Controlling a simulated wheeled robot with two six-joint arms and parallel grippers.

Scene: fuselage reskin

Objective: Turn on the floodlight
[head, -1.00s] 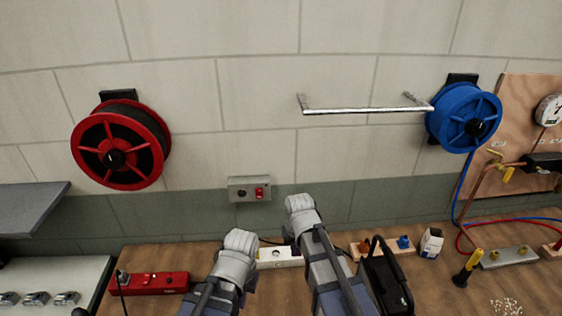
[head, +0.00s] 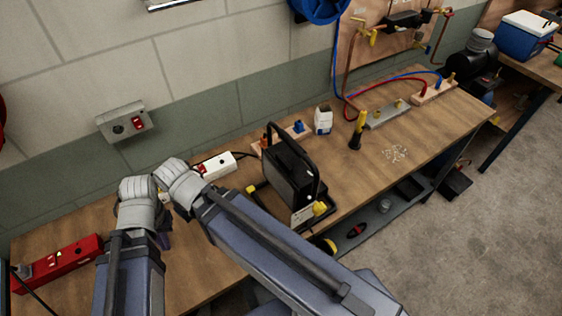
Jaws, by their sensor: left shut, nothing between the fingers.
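The floodlight (head: 288,170) is a black box with a carrying handle and yellow-tipped feet, standing on the wooden bench. I see no glow from it, and its front face is mostly turned from view. A white power strip (head: 217,166) with a red switch lies left of it, partly hidden by my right arm. A grey wall box (head: 125,122) with a socket and a red switch is above the bench. My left gripper (head: 138,190) is shut and empty, over the bench below the wall box. My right gripper (head: 172,172) is beside it; its fingers are hidden.
A red power strip (head: 62,262) lies at the bench's left end. Right of the floodlight are a small white carton (head: 323,120), a yellow-handled tool (head: 358,130) and a metal bar (head: 387,114).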

